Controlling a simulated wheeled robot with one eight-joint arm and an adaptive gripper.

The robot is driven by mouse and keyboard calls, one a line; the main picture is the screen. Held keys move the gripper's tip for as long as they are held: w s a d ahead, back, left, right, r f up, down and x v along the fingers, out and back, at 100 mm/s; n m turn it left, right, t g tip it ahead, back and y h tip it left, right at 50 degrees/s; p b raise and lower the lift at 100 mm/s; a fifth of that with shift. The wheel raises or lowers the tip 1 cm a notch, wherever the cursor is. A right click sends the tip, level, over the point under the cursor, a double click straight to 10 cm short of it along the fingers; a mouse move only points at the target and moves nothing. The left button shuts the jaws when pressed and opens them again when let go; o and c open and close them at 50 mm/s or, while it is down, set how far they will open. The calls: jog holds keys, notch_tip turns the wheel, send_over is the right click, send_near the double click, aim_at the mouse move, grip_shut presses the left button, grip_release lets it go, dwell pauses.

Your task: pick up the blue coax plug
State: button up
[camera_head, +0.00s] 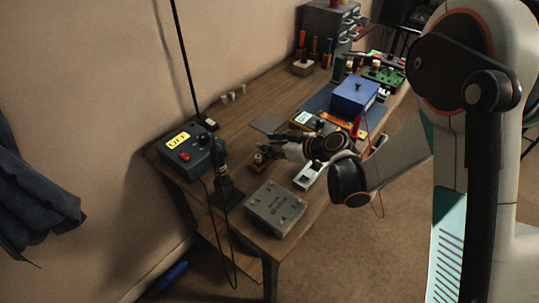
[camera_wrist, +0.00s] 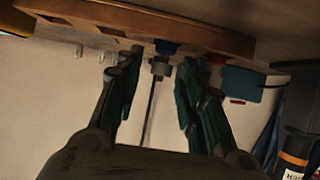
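I see a gap beside the plug; depth and contact are hard to tell. In the head view my gripper (camera_head: 270,149) points left, low over the table, close to a small wooden block with a red part (camera_head: 258,161). I cannot make out the blue plug in the head view.
A dark teal box labelled OFF (camera_head: 185,152) and a black upright tool (camera_head: 221,172) stand left of my gripper. A grey box (camera_head: 276,208) is at the near edge. A blue box (camera_head: 355,94) and screwdrivers (camera_head: 314,50) are farther back. Bare tabletop lies behind (camera_head: 240,110).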

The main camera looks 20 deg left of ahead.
jog(key=shift+w+a+f, duration=0.2)
jog(key=shift+a, duration=0.25)
grip_shut()
jog(key=shift+r, duration=0.1)
